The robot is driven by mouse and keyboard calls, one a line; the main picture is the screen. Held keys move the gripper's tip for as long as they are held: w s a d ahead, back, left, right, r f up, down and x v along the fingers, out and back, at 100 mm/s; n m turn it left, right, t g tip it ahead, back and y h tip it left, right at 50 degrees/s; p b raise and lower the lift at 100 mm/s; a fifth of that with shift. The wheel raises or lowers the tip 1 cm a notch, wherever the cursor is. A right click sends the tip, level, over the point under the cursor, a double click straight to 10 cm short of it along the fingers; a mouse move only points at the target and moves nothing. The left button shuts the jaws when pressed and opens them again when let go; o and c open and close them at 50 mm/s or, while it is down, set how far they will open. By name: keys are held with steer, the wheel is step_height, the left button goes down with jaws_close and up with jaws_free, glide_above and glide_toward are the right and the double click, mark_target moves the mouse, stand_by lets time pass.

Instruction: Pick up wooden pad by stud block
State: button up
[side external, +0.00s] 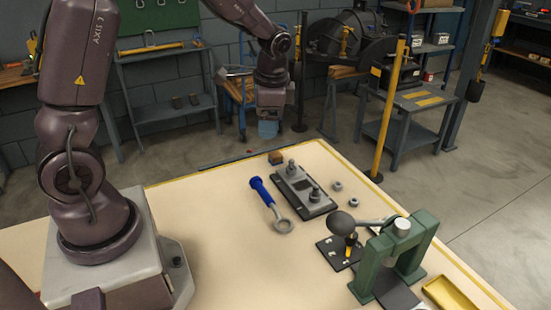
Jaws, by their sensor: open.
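A small brown wooden pad (276,157) lies on the cream bench near its far edge, beside the far end of the stud block. The stud block (303,192) is a dark plate with a grey top and two upright studs. My gripper (268,130) points down in the air above and slightly left of the wooden pad in the picture, apart from it. It is open and nothing shows between its jaws, though the fingers are small and seen side on.
A blue-handled ring wrench (268,202) lies left of the stud block. Two loose nuts (345,193) lie to its right. The bench's left middle is clear.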

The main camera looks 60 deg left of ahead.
steer(key=w+a+f+m+g+y, duration=0.1)
steer(key=w+a+f+m, duration=0.45)
steer(key=f, duration=0.35)
steer(key=m+t+y, duration=0.1)
steer(key=m+y, duration=0.1)
steer(key=m, duration=0.6)
glide_toward(276, 154)
steer(key=x, duration=0.9)
steer(key=shift+a+f, duration=0.15)
steer(key=shift+h, duration=0.3)
steer(key=c, duration=1)
